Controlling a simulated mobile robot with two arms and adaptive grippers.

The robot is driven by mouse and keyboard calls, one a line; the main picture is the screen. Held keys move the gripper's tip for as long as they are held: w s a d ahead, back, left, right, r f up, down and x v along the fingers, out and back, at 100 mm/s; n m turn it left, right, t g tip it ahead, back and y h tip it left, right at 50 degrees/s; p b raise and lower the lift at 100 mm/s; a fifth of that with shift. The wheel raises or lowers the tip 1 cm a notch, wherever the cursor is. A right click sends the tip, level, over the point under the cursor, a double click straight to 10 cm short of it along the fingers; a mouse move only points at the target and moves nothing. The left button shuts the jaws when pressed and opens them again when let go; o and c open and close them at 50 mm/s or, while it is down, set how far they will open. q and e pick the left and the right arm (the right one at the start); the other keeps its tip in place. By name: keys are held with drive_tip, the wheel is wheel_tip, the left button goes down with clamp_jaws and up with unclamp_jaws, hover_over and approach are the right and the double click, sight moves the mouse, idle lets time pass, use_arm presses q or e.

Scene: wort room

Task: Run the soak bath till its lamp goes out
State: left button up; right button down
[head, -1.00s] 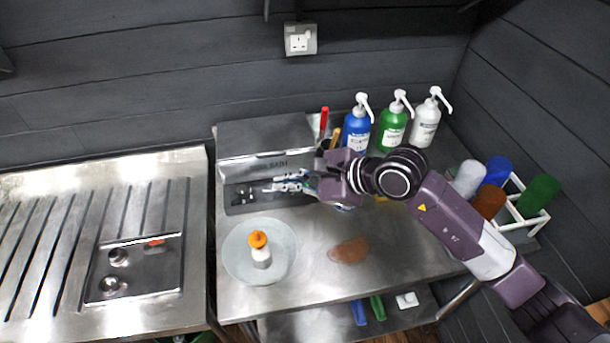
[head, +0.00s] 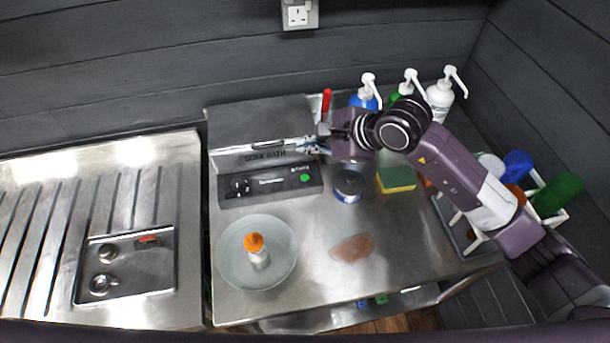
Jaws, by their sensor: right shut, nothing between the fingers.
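The soak bath (head: 262,130) is a grey metal box with a lid, at the back left of the steel table, with its name on the front. Its dark control panel (head: 268,184) has a black knob (head: 238,187) at the left and a round green spot (head: 304,178) at the right. Small marks above the green spot are too small to read, and I cannot tell whether a lamp is lit. My right gripper (head: 308,147) is shut and empty, at the right end of the bath's front, above and behind the green spot in the picture. My left gripper is not in view.
A grey plate (head: 228,266) holds a white bottle with an orange top (head: 256,250). A round tin (head: 348,184), a sponge (head: 397,179) and a brown stain (head: 352,248) are to the right. Pump bottles (head: 440,100) stand behind my right arm.

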sight(307, 179)
wheel_tip(307, 179, down, 3)
drive_tip(key=shift+s+r+b, duration=0.1)
drive_tip(key=shift+b, duration=0.45)
wheel_tip(307, 179, down, 5)
drive_tip(key=b, duration=0.3)
drive_tip(key=shift+r, duration=0.1)
drive_tip(key=shift+f+b, duration=0.4)
drive_tip(key=shift+f, duration=0.05)
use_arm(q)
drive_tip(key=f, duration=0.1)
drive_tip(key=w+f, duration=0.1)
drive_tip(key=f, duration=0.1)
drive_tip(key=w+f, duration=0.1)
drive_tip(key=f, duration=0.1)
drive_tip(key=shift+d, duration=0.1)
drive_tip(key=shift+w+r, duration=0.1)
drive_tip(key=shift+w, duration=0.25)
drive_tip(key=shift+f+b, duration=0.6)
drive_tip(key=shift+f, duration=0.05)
use_arm(e)
drive_tip(key=shift+f, duration=0.35)
